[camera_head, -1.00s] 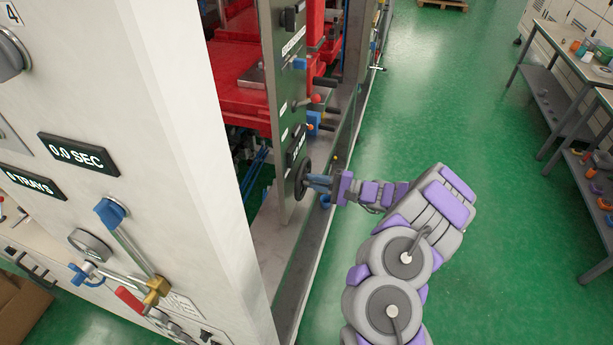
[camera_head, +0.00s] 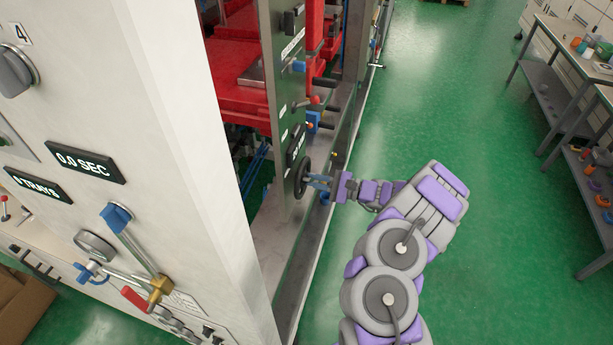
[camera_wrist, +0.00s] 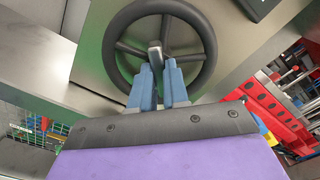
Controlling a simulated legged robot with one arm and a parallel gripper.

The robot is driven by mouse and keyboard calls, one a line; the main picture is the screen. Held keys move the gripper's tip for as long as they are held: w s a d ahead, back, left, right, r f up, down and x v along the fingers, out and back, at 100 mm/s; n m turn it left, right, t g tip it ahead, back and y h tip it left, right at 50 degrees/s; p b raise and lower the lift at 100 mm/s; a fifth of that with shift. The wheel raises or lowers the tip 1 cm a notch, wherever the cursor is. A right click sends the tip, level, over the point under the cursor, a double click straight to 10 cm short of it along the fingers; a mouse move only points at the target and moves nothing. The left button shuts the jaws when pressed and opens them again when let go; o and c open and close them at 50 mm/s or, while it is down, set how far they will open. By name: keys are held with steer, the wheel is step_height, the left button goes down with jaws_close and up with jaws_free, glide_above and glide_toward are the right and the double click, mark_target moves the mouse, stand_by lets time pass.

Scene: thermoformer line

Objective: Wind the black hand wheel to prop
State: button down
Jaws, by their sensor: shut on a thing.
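The black hand wheel (camera_head: 301,177) is mounted on the side of a grey upright panel, below a small black display. In the wrist view the hand wheel (camera_wrist: 116,33) shows as a black rim with several spokes. My gripper (camera_head: 314,181) reaches it from the right. In the wrist view the blue fingers of my gripper (camera_wrist: 160,75) are shut on the wheel's grey handle (camera_wrist: 155,52), inside the lower part of the rim. The text on the black display (camera_head: 297,146) is too small to read.
A white control cabinet (camera_head: 170,150) with knobs, displays and a blue-handled valve stands close on the left. Red-knobbed and blue levers (camera_head: 313,100) stick out of the panel above the wheel. Green floor (camera_head: 450,110) is clear to the right, up to a grey workbench (camera_head: 560,75).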

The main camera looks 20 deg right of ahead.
steer(key=shift+s+f, duration=0.1)
steer(key=shift+f, duration=0.05)
steer(key=shift+m+p, duration=0.65)
steer(key=shift+m, duration=0.75)
steer(key=shift+m+p, duration=0.5)
steer(key=shift+m, duration=0.4)
steer(key=c, duration=1)
jaws_free()
steer(key=shift+c, duration=0.2)
steer(key=p+v, duration=0.1)
steer(key=v, duration=1.6)
steer(key=shift+d, duration=0.25)
steer(key=shift+c, duration=0.4)
